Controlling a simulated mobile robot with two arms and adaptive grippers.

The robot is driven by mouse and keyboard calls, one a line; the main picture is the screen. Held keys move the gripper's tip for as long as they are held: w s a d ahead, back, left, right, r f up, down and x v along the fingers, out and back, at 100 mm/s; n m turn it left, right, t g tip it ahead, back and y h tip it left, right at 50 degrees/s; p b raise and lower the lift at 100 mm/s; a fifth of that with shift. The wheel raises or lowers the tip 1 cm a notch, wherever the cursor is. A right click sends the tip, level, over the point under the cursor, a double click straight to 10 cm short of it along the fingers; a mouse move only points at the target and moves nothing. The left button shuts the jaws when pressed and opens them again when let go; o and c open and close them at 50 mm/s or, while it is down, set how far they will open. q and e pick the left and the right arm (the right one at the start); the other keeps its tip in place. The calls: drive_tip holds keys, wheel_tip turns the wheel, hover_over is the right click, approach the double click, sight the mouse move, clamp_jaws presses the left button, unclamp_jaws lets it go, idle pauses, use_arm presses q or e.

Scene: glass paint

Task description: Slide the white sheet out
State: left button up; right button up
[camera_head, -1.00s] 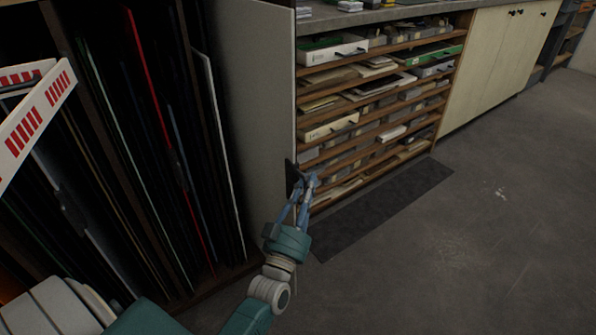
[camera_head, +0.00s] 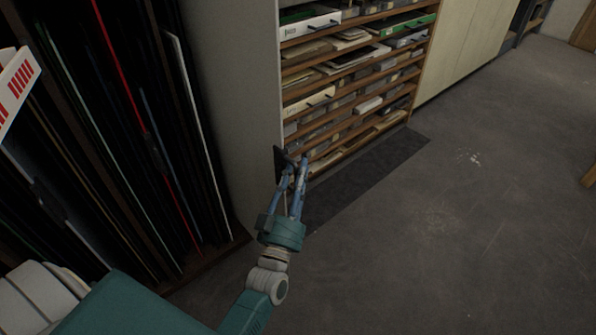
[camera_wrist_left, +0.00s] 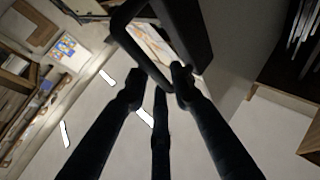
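A large pale sheet (camera_head: 232,90) stands upright at the right end of the dark rack in the head view. A black handle (camera_head: 279,163) sits on its front edge, and a black frame-shaped handle (camera_wrist_left: 195,35) fills the top of the left wrist view. A pale upright surface (camera_wrist_left: 238,45) shows beside it there. My left gripper (camera_head: 293,168) is right at the handle, its fingers apart. The left wrist view shows a gap between the fingertips (camera_wrist_left: 158,85), just below the handle. I cannot tell whether they touch it. My right gripper is out of view.
The rack holds several dark upright sheets, one with a red edge (camera_head: 128,80) and one with a white edge (camera_head: 200,105). The floor (camera_head: 420,260) at right is clear.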

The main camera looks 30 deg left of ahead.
use_arm(q)
drive_tip(key=v, duration=1.2)
idle(0.4)
